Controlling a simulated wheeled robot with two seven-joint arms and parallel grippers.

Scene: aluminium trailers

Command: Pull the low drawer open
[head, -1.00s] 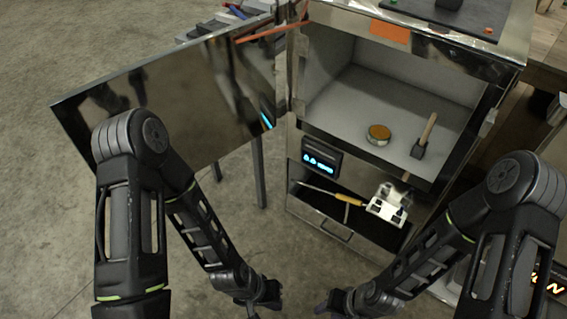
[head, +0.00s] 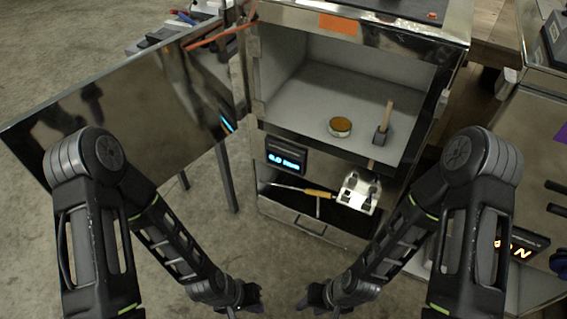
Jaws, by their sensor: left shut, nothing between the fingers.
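The low drawer is at the bottom of the metal cabinet, with a shiny front (head: 285,211) and a bar handle (head: 311,226). Above that front is a dark space holding a yellow-handled tool (head: 318,194) and a pale blocky item (head: 357,193); I cannot tell whether this space is the drawer's inside or a shelf. My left gripper (head: 248,297) is shut and empty, below and left of the handle in the head view. My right gripper (head: 314,298) is below the handle; its fingers are too dark and small to read. Neither gripper touches the handle.
The cabinet's upper door (head: 120,110) hangs open to the left. The upper compartment holds a round tin (head: 340,126) and a hammer (head: 384,122). A blue display (head: 286,160) sits above the dark space. Another metal unit (head: 530,180) stands at the right. Bare concrete lies in front.

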